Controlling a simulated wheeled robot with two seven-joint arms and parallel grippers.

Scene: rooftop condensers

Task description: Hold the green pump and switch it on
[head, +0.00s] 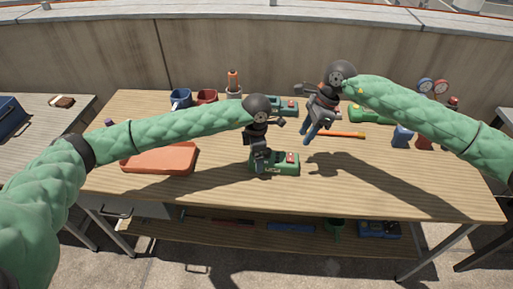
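A green pump (285,168) with a red part on top sits near the front middle of the table. My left gripper (261,164) reaches down onto the pump's left end and hides part of it. Its fingers appear closed on the pump there. My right gripper (309,135) is in the air behind and to the right of the pump, tilted down to the left. Its fingers look close together with nothing between them. A similar green device with a red part (285,105) stands farther back, partly behind my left wrist.
An orange-red box or mat (160,159) lies at left. Mugs (181,98), an orange-topped bottle (233,80) and an orange-handled tool (343,134) are toward the back. Blue and red containers (403,136) and gauges (426,85) stand at right. The front right of the table (420,190) is clear.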

